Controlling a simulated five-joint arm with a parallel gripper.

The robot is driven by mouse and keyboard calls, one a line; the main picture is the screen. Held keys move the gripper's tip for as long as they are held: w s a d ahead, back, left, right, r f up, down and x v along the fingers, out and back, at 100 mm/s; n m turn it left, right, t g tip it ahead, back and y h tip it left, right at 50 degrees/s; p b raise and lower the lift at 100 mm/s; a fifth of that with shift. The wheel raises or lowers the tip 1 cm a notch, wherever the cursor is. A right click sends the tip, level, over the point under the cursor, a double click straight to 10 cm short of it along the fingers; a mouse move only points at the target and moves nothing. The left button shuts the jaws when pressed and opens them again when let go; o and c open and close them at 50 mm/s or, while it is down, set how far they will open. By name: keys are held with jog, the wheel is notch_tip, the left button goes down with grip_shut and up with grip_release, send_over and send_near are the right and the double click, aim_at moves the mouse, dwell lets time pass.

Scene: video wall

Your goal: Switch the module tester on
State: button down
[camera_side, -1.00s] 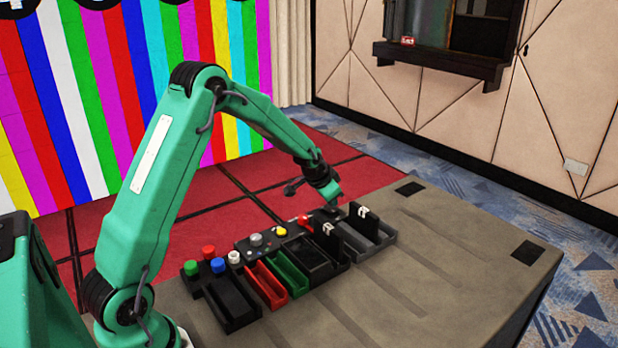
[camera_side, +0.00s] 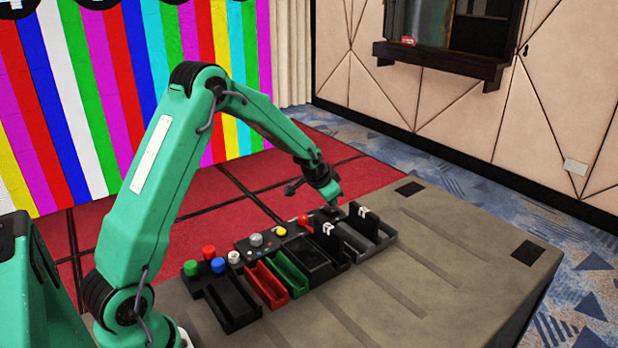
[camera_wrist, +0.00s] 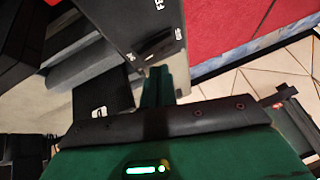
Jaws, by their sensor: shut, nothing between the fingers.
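A black box (camera_wrist: 125,22) with a dark rocker switch (camera_wrist: 155,46) fills the upper left of the wrist view; I take it to be the module tester. Small white labels sit at both ends of the switch, too blurred to read surely. I cannot tell which side of the rocker is pressed. My gripper (camera_wrist: 160,75) is shut and empty, its green fingertips just beside the switch; contact cannot be told. In the side view my gripper (camera_side: 334,198) points down at the far end of the row of devices, hiding part of what lies below it.
Left along the bench (camera_side: 430,250) are a red tray (camera_side: 266,287), a green tray (camera_side: 288,273) and a black tray (camera_side: 232,305). Several coloured knobs and buttons stand behind them, including a red one (camera_side: 304,219). Two upright black plates rise near my gripper.

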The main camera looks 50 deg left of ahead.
aim_at(328, 210)
jog(key=shift+f, duration=0.15)
jog(key=shift+a+f, duration=0.1)
jog(key=shift+f, duration=0.2)
jog(key=shift+f, duration=0.35)
dwell(1.2)
jog(key=shift+r, duration=0.15)
jog(key=shift+r, duration=0.65)
jog(key=shift+r, duration=0.1)
dwell(0.4)
jog(key=shift+a+r, duration=0.25)
jog(key=shift+r, duration=0.95)
jog(key=shift+a+r, duration=0.2)
jog(key=shift+r, duration=0.95)
